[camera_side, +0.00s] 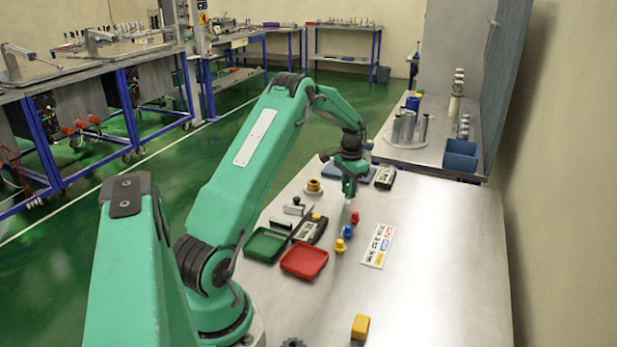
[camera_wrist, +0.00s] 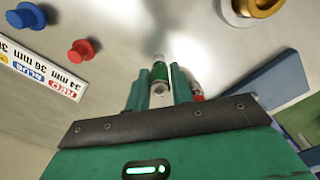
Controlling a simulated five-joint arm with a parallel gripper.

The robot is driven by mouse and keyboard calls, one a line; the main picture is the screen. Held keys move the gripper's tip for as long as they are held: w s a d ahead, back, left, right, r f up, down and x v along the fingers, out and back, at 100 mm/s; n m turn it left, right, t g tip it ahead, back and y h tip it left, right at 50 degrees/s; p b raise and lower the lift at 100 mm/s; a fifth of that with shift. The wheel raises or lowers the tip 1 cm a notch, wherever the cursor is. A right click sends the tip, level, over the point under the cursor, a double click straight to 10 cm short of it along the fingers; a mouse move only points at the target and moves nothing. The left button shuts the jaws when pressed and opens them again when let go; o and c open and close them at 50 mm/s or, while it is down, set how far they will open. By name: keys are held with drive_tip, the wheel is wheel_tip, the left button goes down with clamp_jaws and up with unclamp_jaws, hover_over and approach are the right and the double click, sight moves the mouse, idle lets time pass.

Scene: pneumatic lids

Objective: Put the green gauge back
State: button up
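The green gauge (camera_wrist: 160,72) is a slim rod with a green band and pale metal ends. In the wrist view it sits between the two fingers of my gripper (camera_wrist: 160,88), which appear closed on its sides. In the side view my gripper (camera_side: 350,186) is over the far part of the metal table, with a pale tip (camera_side: 346,208) showing below it. A blue rest or mat (camera_side: 334,172) lies just behind my gripper, partly hidden by it. A small red-and-silver piece (camera_wrist: 197,90) shows beside the right finger, mostly hidden.
Red (camera_side: 355,217), blue (camera_side: 349,231) and yellow (camera_side: 340,246) lids stand beside a label card (camera_side: 378,246). Green (camera_side: 265,245) and red (camera_side: 304,261) trays are nearer. A brass ring (camera_side: 314,186) is left of my gripper. The table's right side is mostly clear.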

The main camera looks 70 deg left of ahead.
drive_tip(key=shift+o, duration=1.3)
wheel_tip(320, 180, up, 12)
drive_tip(key=shift+r, duration=0.15)
